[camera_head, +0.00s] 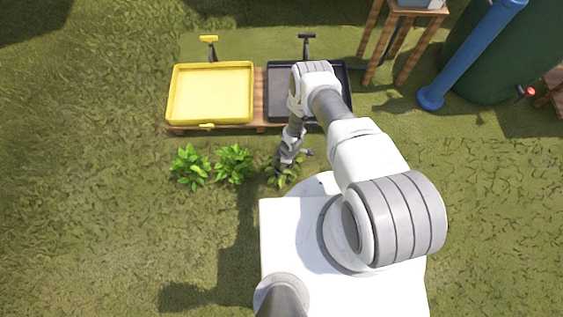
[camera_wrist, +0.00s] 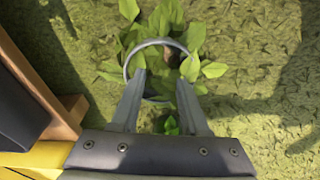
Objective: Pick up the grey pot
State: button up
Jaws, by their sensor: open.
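In the wrist view, the grey pot shows as a round grey rim (camera_wrist: 150,43) around a leafy green plant (camera_wrist: 165,20) whose leaves spill over it. My gripper (camera_wrist: 161,77) is open, with its two fingers over the near side of the rim, one to the left and one to the right. I cannot tell whether the fingers touch the pot. In the head view, my gripper (camera_head: 287,163) points down at the plant (camera_head: 283,178) on the grass, and the arm hides the pot there.
Two more green plants (camera_head: 190,167) (camera_head: 233,164) stand to the left. Behind are a yellow tray (camera_head: 211,119) and a black tray (camera_head: 281,117) on a low wooden stand. A wooden stool (camera_head: 411,54), blue pipe (camera_head: 470,54) and dark green tank (camera_head: 510,60) stand at right. Grass ahead-left is clear.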

grip_shut()
dwell(1.4)
